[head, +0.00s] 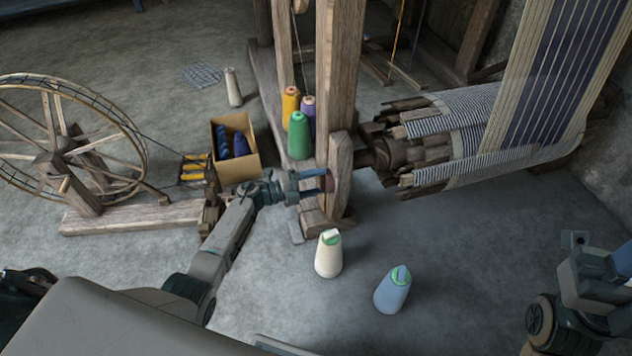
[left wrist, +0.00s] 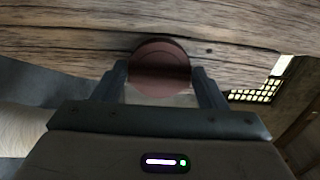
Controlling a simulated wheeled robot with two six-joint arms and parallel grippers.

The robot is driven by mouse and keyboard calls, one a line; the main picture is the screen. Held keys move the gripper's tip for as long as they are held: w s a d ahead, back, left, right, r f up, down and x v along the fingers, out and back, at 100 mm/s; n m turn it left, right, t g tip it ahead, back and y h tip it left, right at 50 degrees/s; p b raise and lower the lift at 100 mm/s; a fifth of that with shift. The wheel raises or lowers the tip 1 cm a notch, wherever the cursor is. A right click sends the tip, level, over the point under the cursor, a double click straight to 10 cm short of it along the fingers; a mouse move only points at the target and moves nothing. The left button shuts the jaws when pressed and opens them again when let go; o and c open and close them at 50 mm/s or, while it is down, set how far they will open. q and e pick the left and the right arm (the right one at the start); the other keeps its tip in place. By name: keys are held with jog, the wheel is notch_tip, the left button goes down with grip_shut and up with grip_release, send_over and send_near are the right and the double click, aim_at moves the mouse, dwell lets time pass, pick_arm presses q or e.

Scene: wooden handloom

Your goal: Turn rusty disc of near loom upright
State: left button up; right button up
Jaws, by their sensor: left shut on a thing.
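The rusty disc (left wrist: 160,68) is a round reddish-brown plate on the side of a wooden beam of the near loom (head: 338,170). In the left wrist view it sits between the two fingers of my left gripper (left wrist: 163,88). In the head view my left gripper (head: 322,184) reaches the loom's post from the left, and a small reddish edge of the disc (head: 329,184) shows at its fingertips. The gripper is shut on the disc. Any mark of the disc's turn is too dark to read. My right gripper (head: 592,262) is at the right edge; its fingers are not clear.
Green (head: 299,136), yellow and purple cones stand by the post. A cardboard box (head: 237,162) and a spinning wheel (head: 52,150) are at left.

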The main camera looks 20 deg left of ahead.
pick_arm(q)
jog(key=o, duration=0.9)
jog(key=shift+c, duration=0.2)
jog(key=p+v, duration=0.1)
jog(key=v, duration=1)
jog(key=shift+p, duration=0.4)
jog(key=shift+d, duration=0.1)
